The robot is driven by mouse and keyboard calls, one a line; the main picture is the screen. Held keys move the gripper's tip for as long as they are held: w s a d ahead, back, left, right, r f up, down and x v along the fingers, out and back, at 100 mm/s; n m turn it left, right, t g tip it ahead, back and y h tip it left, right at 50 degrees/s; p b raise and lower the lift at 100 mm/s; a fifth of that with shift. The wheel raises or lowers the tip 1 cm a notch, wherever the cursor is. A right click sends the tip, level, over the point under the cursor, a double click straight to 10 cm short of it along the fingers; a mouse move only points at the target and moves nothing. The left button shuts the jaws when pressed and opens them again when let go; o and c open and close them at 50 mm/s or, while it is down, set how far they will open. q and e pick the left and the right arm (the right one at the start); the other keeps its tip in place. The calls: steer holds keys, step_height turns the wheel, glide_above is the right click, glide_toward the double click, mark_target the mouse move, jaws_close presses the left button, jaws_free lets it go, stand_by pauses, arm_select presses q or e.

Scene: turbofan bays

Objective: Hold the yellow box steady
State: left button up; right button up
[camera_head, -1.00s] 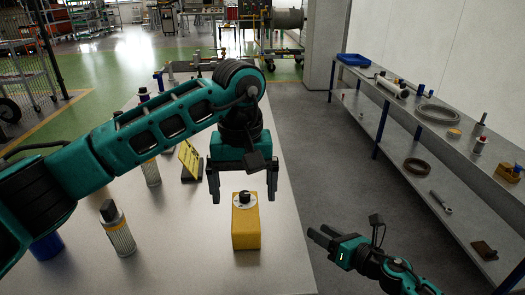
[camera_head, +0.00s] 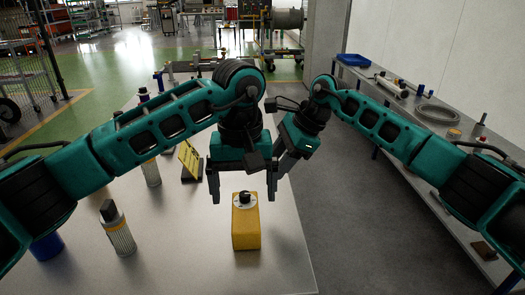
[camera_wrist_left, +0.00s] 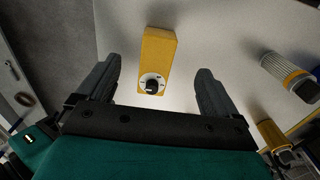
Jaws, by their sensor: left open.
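The yellow box (camera_head: 246,230) stands upright on the table, with a black knob on a white dial (camera_head: 244,199) on its top. It also shows between the fingers in the left wrist view (camera_wrist_left: 158,50). My left gripper (camera_head: 243,197) is open and points down over the box, one finger on each side with gaps; I see no contact. My right gripper (camera_head: 285,170) is just right of the left one, angled down to the left beside the table's right edge. Its fingers overlap in the picture, so their opening is unclear.
A canister (camera_head: 118,230) and another behind it (camera_head: 151,172) stand to the left on the metal table (camera_head: 190,265). A yellow sign-like piece (camera_head: 189,160) stands behind the box. A shelf (camera_head: 452,150) with parts runs along the right wall. The table front is clear.

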mark_target(246, 229)
arm_select(q)
step_height(246, 229, down, 13)
arm_select(e)
steer(key=s+a+r+g+h, duration=0.1)
steer(key=s+a+r+h, duration=0.1)
steer(key=s+a+r, duration=0.1)
steer(key=shift+a+r+g, duration=0.3)
steer(key=shift+a+r, duration=0.05)
steer(key=shift+r, duration=0.55)
arm_select(q)
steer(key=shift+c, duration=0.3)
arm_select(e)
steer(key=shift+s, duration=0.1)
